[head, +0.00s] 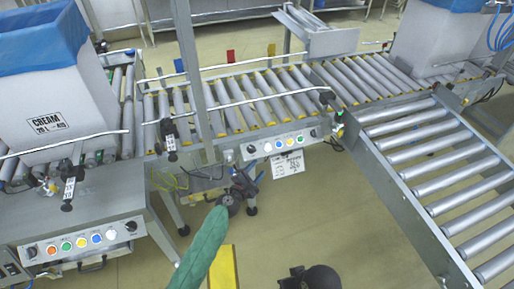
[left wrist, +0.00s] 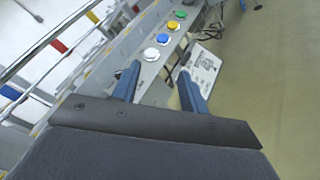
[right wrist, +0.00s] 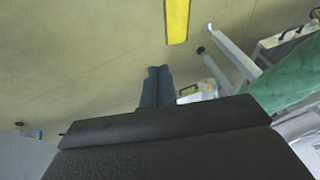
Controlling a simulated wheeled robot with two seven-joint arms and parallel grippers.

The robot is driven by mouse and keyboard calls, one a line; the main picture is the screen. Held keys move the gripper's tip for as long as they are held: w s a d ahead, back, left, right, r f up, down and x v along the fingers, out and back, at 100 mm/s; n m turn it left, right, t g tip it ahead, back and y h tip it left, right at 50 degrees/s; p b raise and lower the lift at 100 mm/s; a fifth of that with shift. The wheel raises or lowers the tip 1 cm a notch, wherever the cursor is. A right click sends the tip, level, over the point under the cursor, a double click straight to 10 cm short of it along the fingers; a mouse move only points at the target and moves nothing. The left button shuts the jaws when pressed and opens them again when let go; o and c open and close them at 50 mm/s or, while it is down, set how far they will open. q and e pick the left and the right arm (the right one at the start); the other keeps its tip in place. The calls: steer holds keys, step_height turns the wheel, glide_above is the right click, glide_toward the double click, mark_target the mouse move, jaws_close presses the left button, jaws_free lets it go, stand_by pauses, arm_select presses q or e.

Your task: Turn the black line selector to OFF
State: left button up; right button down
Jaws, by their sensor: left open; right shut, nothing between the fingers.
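A grey control panel (head: 259,155) on the middle conveyor's front carries a black knob (head: 251,149) at its left end, another black knob (head: 313,133) at its right end, and coloured buttons between. I cannot tell from labels which is the line selector. My left gripper (head: 248,172) is open and empty, in front of and below the panel's left end. In the left wrist view, its blue fingers (left wrist: 158,74) point at the panel near the white button (left wrist: 151,54); the left-end knob is not clear there. My right gripper (right wrist: 157,70) is shut and empty above the floor.
A second panel (head: 80,252) with buttons and black knobs is at lower left. A printed sheet (head: 288,165) hangs under the middle panel. A roller conveyor (head: 440,170) stands at right. A white CREAM box (head: 50,105) with blue liner stands at left. Floor in front is open.

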mark_target(253, 151)
arm_select(q)
steer(key=w+a+n+t+y, duration=0.2)
steer(key=a+n+y, duration=0.2)
steer(key=n, duration=0.3)
steer(key=shift+r+b+x, duration=0.2)
steer(key=shift+b+x, duration=0.1)
steer(key=shift+x, duration=1.5)
steer(key=shift+r+b+x, duration=0.25)
steer(key=shift+x, duration=1.55)
arm_select(e)
steer(key=shift+w+a+f+t, duration=0.1)
steer(key=shift+a+f+t, duration=0.2)
steer(key=shift+a+f, duration=0.45)
arm_select(q)
steer(key=shift+c, duration=0.4)
steer(key=c, duration=0.6)
arm_select(e)
steer(key=shift+w+r, duration=0.1)
steer(key=shift+r, duration=0.05)
